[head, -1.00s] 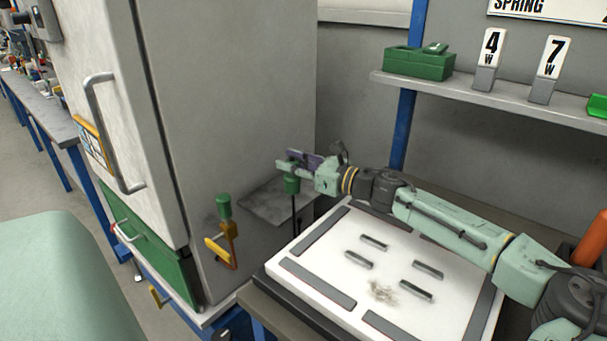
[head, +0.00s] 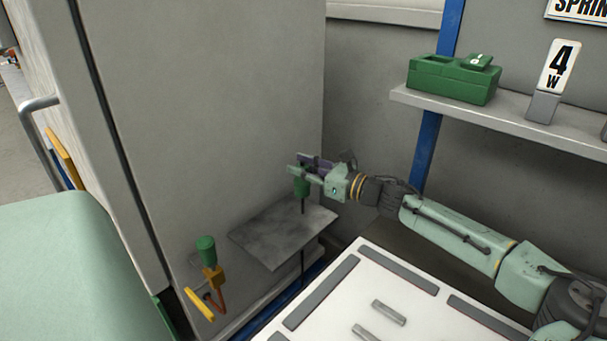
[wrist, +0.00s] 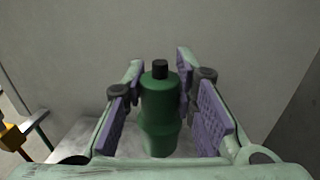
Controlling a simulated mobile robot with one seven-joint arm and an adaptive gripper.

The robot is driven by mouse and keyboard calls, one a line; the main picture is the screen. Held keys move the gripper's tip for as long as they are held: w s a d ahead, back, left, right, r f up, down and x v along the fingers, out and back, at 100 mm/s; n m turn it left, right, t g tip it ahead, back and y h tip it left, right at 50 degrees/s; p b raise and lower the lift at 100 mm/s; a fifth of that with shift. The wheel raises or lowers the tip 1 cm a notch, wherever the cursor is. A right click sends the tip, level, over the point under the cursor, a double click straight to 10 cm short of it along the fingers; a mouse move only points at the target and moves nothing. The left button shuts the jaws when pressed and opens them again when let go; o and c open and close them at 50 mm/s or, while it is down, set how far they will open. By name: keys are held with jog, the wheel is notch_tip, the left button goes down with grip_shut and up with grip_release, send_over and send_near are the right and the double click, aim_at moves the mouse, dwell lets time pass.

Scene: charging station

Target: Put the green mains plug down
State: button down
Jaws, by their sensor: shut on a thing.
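The green mains plug (wrist: 160,110) is upright between the purple pads of my gripper (wrist: 163,100) in the wrist view. In the head view my gripper (head: 308,172) is shut on the plug (head: 302,188), which sits partly hidden behind the fingers. A dark cable hangs from the plug down past a flat grey shelf plate (head: 265,240) on the side of the grey cabinet. The plug is above the plate's right part. I cannot tell how large the gap is.
Another green plug-like piece (head: 206,249) stands in a yellow holder at the cabinet's lower side. A white board (head: 350,315) with grey strips lies in front. A shelf (head: 520,124) with a green box (head: 452,79) is at the upper right. The cabinet wall (head: 220,110) is close behind.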

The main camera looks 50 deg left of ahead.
aim_at(309, 192)
notch_tip(309, 192, down, 6)
jog(key=shift+f+p, duration=0.25)
jog(key=shift+p, duration=0.75)
jog(key=shift+f, duration=0.25)
jog(key=shift+f+b, duration=0.25)
jog(key=shift+b, duration=0.15)
jog(key=c, duration=1.3)
grip_release()
jog(key=shift+r, duration=0.15)
jog(key=shift+r+p, duration=0.3)
jog(key=shift+p, duration=0.3)
jog(key=b+v, duration=0.1)
jog(key=v, duration=0.1)
jog(key=b+v, duration=0.1)
jog(key=v, duration=0.1)
jog(key=b+v, duration=0.1)
jog(key=v, duration=0.1)
jog(key=shift+w+d+f, duration=0.15)
jog(key=shift+d+f, duration=0.15)
jog(key=shift+d, duration=0.05)
jog(key=shift+d+r+b, duration=0.15)
jog(key=shift+d+b, duration=0.15)
jog(key=shift+d, duration=0.1)
